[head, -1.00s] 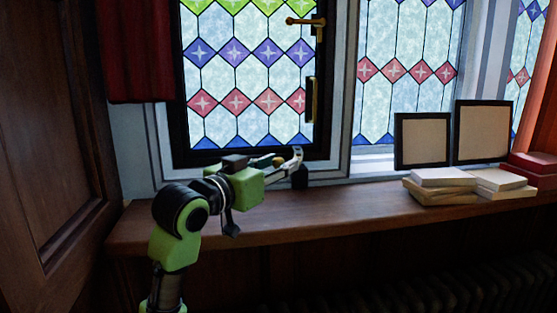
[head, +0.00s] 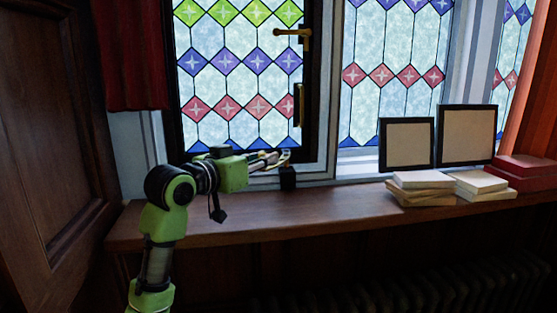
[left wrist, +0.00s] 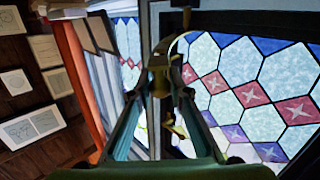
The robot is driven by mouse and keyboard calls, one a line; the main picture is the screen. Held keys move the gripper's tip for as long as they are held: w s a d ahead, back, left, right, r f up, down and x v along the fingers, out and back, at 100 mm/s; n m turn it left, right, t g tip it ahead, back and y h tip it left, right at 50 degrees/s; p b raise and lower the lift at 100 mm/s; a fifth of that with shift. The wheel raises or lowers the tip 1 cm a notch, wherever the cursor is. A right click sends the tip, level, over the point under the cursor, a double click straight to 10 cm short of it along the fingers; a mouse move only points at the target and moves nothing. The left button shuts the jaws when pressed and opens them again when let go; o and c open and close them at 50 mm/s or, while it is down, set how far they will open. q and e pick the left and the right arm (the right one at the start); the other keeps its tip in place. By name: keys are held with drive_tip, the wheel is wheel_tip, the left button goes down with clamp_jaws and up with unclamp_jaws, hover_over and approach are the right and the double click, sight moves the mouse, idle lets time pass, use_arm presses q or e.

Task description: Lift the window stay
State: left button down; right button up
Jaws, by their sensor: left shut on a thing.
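My left gripper (head: 282,158) reaches over the sill to the bottom of the dark-framed stained-glass window (head: 240,80). Its fingers are shut on the window stay, a small brass piece that shows between the fingers in the left wrist view (left wrist: 160,86). In the head view the stay is mostly hidden by the fingers. A small black block (head: 288,178) stands on the sill just below the fingertips. My right gripper is in neither view.
The wooden sill (head: 330,205) is clear in front of the window. Stacked books (head: 424,180) and two framed panels (head: 407,144) stand to the right. A brass window handle (head: 295,33) is higher up. A red curtain (head: 130,55) and dark wood panelling (head: 45,130) are at left.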

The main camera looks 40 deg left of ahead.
use_arm(q)
wheel_tip(320, 180, up, 2)
drive_tip(key=shift+w+r+p, duration=0.1)
drive_tip(key=shift+r+p, duration=0.1)
drive_tip(key=shift+p, duration=0.9)
drive_tip(key=r+p, duration=0.1)
drive_tip(key=p, duration=0.2)
drive_tip(key=a+r+n+g+p, duration=0.1)
drive_tip(key=shift+w+r+h+p, duration=0.3)
drive_tip(key=shift+p, duration=0.05)
drive_tip(key=r+p, duration=0.1)
drive_tip(key=p, duration=0.1)
drive_tip(key=w+a+r+n+g+p, duration=0.1)
drive_tip(key=p, duration=0.1)
drive_tip(key=shift+a+r+p, duration=0.1)
drive_tip(key=shift+p, duration=0.3)
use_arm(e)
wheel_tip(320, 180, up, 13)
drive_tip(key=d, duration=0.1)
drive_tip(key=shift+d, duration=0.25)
use_arm(q)
drive_tip(key=c, duration=1.9)
unclamp_jaws()
drive_tip(key=shift+s, duration=0.1)
drive_tip(key=v, duration=1.2)
drive_tip(key=shift+a+r, duration=0.1)
drive_tip(key=shift+r, duration=0.05)
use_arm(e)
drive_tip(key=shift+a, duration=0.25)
